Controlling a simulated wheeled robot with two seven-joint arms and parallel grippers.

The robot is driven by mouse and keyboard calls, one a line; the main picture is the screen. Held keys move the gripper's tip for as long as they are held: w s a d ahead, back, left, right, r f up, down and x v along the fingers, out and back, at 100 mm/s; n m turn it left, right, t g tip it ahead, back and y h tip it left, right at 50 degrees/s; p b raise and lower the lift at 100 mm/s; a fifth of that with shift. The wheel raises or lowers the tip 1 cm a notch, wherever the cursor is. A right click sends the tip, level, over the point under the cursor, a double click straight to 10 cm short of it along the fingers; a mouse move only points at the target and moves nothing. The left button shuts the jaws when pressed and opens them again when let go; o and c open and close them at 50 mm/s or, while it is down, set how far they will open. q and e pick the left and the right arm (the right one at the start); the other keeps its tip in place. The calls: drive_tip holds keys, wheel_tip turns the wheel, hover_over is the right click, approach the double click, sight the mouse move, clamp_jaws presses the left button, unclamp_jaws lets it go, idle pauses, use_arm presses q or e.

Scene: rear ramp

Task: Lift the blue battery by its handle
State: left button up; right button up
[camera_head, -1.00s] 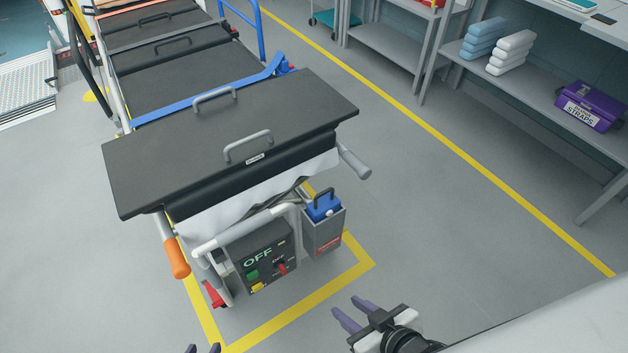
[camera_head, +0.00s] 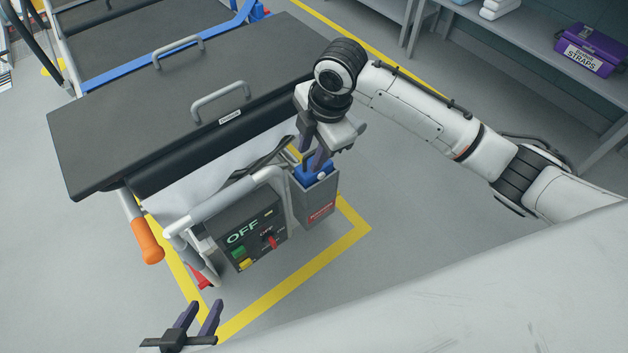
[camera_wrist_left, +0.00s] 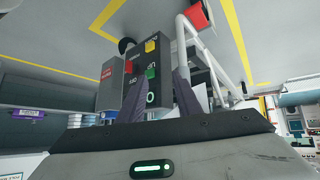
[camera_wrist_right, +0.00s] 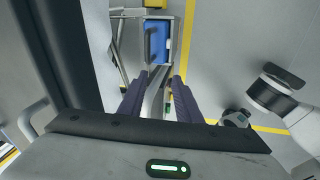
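The blue battery (camera_head: 313,174) sits in a grey holder (camera_head: 318,204) on the right side of the cart's control panel. Its dark handle is mostly hidden behind my right gripper in the head view. The right wrist view shows the battery (camera_wrist_right: 160,38) and its handle (camera_wrist_right: 150,44) beyond the fingertips. My right gripper (camera_head: 322,160) points down just above the battery, open and empty. The handle does not appear between its fingers. My left gripper (camera_head: 200,318) is open and empty, low and to the left, apart from the cart.
The control panel (camera_head: 246,235) reads OFF and has a red switch. A grey cart rail (camera_head: 225,212) and an orange grip (camera_head: 147,241) stand left of the battery. The black cart top (camera_head: 130,130) overhangs nearby. Floor right of the holder is clear.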

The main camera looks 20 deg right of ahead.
drive_tip(key=w+d+r+n, duration=0.1)
drive_tip(key=w+d+r, duration=0.2)
drive_tip(key=b, duration=0.1)
hover_over(314, 151)
drive_tip(key=s+d+x, duration=0.1)
drive_tip(key=x, duration=0.3)
drive_tip(key=shift+s+f+h+b, duration=0.15)
drive_tip(key=shift+f+h+b, duration=0.15)
drive_tip(key=shift+f, duration=0.5)
drive_tip(key=b+x, duration=0.1)
drive_tip(key=x, duration=0.3)
drive_tip(key=shift+f, duration=0.3)
use_arm(q)
drive_tip(key=shift+d+f, duration=0.2)
drive_tip(key=shift+f, duration=0.35)
use_arm(e)
drive_tip(key=shift+c, duration=0.3)
clamp_jaws()
use_arm(q)
drive_tip(key=shift+w, duration=0.2)
use_arm(e)
drive_tip(key=shift+r, duration=0.1)
